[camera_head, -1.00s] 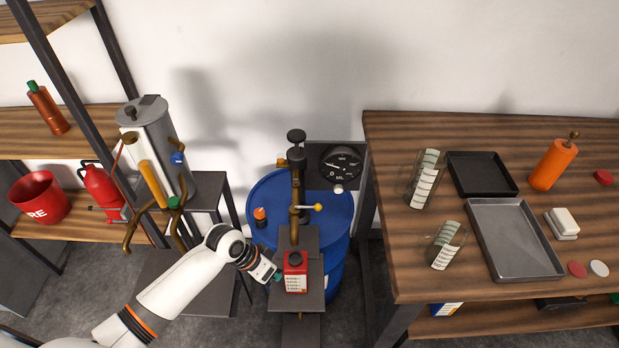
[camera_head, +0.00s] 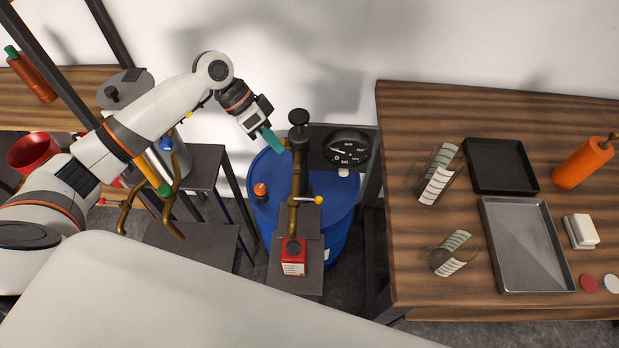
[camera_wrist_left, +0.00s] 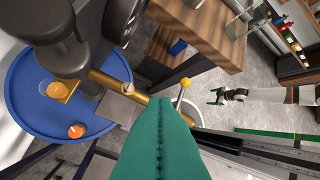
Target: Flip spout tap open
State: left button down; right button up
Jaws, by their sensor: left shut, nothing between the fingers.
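The brass spout pipe (camera_head: 296,185) runs down from a dark pump head (camera_head: 298,118) over the blue drum (camera_head: 335,205). Its tap lever, with a yellow knob (camera_head: 319,200), sticks out to the right; in the left wrist view the knob (camera_wrist_left: 185,82) shows just beyond my fingers. My left gripper (camera_head: 276,144), with green fingers, is shut and empty, beside the pump's upper part at its left, apart from the lever. Its fingers fill the lower middle of the wrist view (camera_wrist_left: 160,125). My right gripper (camera_wrist_left: 216,95) shows small and far off in that view.
A red can (camera_head: 293,257) stands on a grey stand below the spout. A round gauge (camera_head: 347,148) is behind the pump. A wooden bench (camera_head: 420,270) with trays and glass jars is at the right. A metal canister (camera_head: 125,90) is partly hidden behind my left arm.

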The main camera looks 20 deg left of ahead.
aim_at(307, 199)
pick_arm(q)
jog(key=p+x, duration=0.3)
jog(key=x, duration=0.6)
jog(key=shift+d, duration=0.1)
jog(key=d, duration=0.1)
jog(key=s+d+f+p, duration=0.1)
jog(key=s+d+p, duration=0.1)
jog(key=shift+s+d+f, duration=0.15)
jog(key=shift+s+f, duration=0.05)
jog(key=shift+f, duration=0.15)
pick_arm(e)
notch_tip(307, 199, up, 6)
jog(key=shift+a+f, duration=0.1)
jog(key=shift+f, duration=0.15)
pick_arm(q)
jog(key=shift+w, duration=0.1)
pick_arm(e)
jog(key=shift+f, duration=0.1)
